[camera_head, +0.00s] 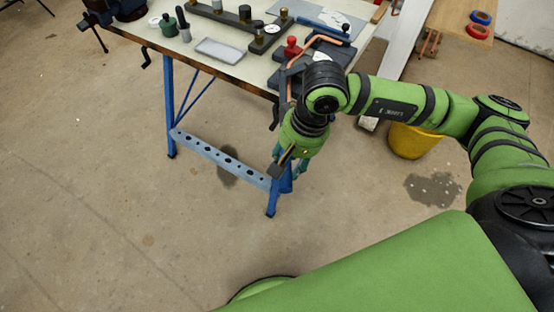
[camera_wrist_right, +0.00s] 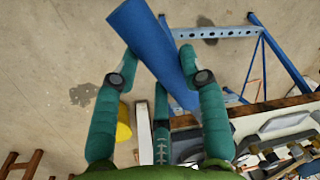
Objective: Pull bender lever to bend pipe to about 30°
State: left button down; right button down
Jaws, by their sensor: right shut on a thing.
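My right gripper (camera_head: 287,165) is low beside the near right corner of the workbench, its wrist bent down past the table edge. In the right wrist view its teal fingers (camera_wrist_right: 158,66) are shut around a thick blue grip (camera_wrist_right: 140,28), which looks like the bender lever's handle. The bender (camera_head: 318,52) sits on the bench corner, partly hidden by my right forearm. A copper pipe (camera_head: 291,72) runs through it and bends near the table edge; its exact angle cannot be told. The lever is mostly hidden behind my arm. My left gripper is out of view.
A yellow bucket (camera_head: 413,142) is on the floor to the right. The front floor is clear.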

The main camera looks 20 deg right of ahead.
jog(key=shift+s+d, duration=0.35)
jog(key=shift+d, duration=0.25)
jog(key=c, duration=0.7)
grip_release()
jog(key=r, duration=0.4)
jog(key=d+r, duration=0.1)
jog(key=r, duration=0.3)
jog(key=d+r, duration=0.1)
jog(key=r, duration=0.2)
jog(key=shift+s+d+r, duration=0.1)
jog(key=shift+s+r, duration=0.3)
